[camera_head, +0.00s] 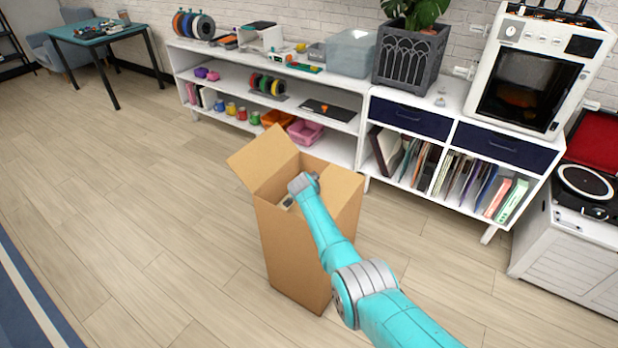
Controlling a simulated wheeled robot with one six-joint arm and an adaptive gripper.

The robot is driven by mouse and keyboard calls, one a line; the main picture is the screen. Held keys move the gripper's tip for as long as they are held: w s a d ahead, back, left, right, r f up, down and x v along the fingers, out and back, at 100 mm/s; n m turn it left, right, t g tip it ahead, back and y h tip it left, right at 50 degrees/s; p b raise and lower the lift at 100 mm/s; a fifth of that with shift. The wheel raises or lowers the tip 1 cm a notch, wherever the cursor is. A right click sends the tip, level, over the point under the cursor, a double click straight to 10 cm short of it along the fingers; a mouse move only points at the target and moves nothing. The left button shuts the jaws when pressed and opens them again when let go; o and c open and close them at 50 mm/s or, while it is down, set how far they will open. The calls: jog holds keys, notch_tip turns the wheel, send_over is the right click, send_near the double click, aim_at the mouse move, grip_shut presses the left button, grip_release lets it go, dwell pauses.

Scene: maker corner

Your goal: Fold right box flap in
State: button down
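A tall open cardboard box (289,250) stands on the wooden floor near the middle of the view. Its left flap (263,157) stands up and leans outward to the left. Its right flap (341,190) stands up at the right side, partly behind my arm. My teal arm reaches over the box from the lower right, with its wrist above the opening. My gripper (287,203) shows only as a small grey part at the box opening, below the wrist. Its fingers are mostly hidden, so I cannot tell whether they touch a flap.
A white shelf unit (365,115) with books, mugs and bins stands close behind the box. A white cabinet with a record player (585,183) is at the right. A teal table (98,38) is far left. The floor left of the box is clear.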

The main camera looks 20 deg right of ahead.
jog(key=shift+f, duration=0.3)
jog(key=shift+r, duration=0.1)
dwell(0.4)
jog(key=shift+w+r, duration=0.1)
jog(key=shift+r, duration=0.85)
notch_tip(320, 180, up, 4)
jog(key=shift+a+f, duration=0.15)
jog(key=s+a+r, duration=0.4)
jog(key=a+r, duration=0.1)
jog(key=r, duration=0.1)
jog(key=shift+s+a+r, duration=0.2)
jog(key=shift+s+r, duration=0.05)
jog(key=shift+r, duration=0.05)
